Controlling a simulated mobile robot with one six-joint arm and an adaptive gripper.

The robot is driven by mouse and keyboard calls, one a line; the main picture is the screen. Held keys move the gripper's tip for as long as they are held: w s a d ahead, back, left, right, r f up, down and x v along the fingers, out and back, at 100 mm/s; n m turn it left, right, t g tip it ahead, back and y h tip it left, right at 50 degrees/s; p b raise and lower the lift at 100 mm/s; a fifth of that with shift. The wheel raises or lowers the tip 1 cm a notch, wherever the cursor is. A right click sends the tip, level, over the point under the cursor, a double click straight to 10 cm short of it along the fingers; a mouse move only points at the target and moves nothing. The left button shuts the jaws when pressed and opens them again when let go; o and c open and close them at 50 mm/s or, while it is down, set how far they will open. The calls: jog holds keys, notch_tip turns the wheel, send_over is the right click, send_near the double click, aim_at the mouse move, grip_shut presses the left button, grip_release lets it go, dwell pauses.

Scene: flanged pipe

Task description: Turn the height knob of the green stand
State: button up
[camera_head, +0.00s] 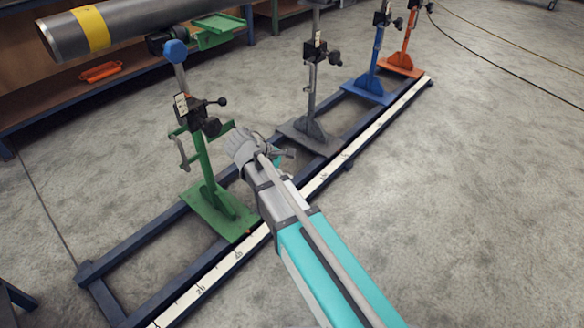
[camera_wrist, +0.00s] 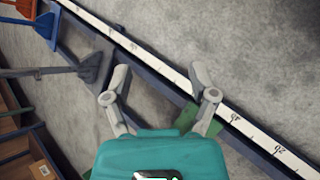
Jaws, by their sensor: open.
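The green stand (camera_head: 205,172) stands left of the middle in the head view, on a dark blue floor frame. A black clamp with a small dark round-ended knob (camera_head: 221,101) sits on its upper post. A crank-like handle (camera_head: 182,154) hangs at the post's left side. In the wrist view my gripper (camera_wrist: 158,75) is open and empty, its two fingers wide apart over the floor and rail. My arm reaches to the right of the green stand, apart from the knob in the picture. The knob is not seen in the wrist view; a small green patch (camera_wrist: 187,117) shows behind the right finger.
A steel pipe (camera_head: 135,22) with a yellow band lies above the green stand. Grey (camera_head: 311,100), blue (camera_head: 370,85) and orange (camera_head: 404,58) stands line the frame behind. A white scale strip (camera_head: 215,272) runs along it.

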jog(key=shift+s+d+m, duration=0.3)
jog(key=shift+d, duration=0.25)
jog(key=shift+d+f, duration=0.1)
jog(key=s+d+f+m+g+y+p, duration=0.15)
jog(key=s+d+m+y, duration=0.25)
jog(key=s+d+m, duration=0.4)
jog(key=s+d+f+m+g+y+p, duration=0.1)
jog(key=s+d+f+m+g+y, duration=0.2)
jog(key=d+m, duration=0.45)
notch_tip(320, 180, up, 40)
jog(key=d+n+y+p, duration=0.1)
jog(key=p, duration=3.6)
jog(key=shift+d+f+t+p, duration=0.25)
jog(key=shift+d+t+p, duration=0.05)
jog(key=shift+t+p, duration=0.15)
jog(key=shift+n, duration=0.25)
